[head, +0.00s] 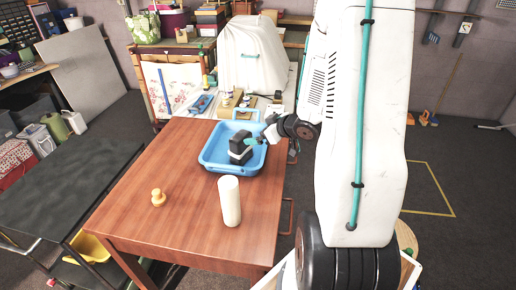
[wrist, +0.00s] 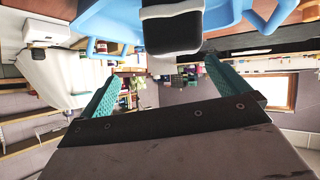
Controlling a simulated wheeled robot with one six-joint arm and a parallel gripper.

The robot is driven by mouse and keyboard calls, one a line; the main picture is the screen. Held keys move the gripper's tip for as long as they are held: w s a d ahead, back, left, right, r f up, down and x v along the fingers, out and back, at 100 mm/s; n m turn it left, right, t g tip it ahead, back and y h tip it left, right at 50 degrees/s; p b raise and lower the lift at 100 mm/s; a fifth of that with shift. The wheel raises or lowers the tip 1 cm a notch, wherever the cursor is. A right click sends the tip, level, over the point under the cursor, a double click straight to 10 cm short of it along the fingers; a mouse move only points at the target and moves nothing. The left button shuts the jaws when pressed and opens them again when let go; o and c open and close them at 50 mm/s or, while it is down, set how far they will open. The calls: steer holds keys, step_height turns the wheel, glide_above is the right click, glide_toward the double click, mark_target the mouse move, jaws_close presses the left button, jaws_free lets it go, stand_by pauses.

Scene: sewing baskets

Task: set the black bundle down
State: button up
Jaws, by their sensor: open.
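The black bundle (head: 240,145) has a white band around it and sits inside the blue basket (head: 207,163) on the wooden table. In the wrist view the bundle (wrist: 172,36) shows at the top centre, with the blue basket (wrist: 100,22) around it. My gripper (head: 257,146) is at the basket's right side, close beside the bundle. In the wrist view my gripper (wrist: 166,66) has its two teal fingers spread apart, with nothing held between them. The bundle's underside is hidden.
A cream cylinder (head: 229,201) stands upright in front of the basket. A small wooden peg-like piece (head: 158,197) stands to the left on the table (head: 180,225). Small items and a white-draped shape (head: 252,55) are behind.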

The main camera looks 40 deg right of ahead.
steer(key=s+a+r+m+g+h, duration=0.1)
steer(key=s+a+r+g+h, duration=0.2)
steer(key=r, duration=0.4)
steer(key=s+a+r+m+g+h, duration=0.2)
steer(key=a+r, duration=0.2)
steer(key=r, duration=0.3)
steer(key=s+a+r+g+y, duration=0.2)
steer(key=s+a, duration=0.6)
steer(key=s, duration=0.2)
steer(key=s+a+r+g+y, duration=0.1)
steer(key=s+a+r+g, duration=0.2)
steer(key=s+a, duration=0.6)
steer(key=shift+s+a+g+y, duration=0.3)
steer(key=shift+s+y, duration=0.1)
steer(key=shift+s, duration=0.35)
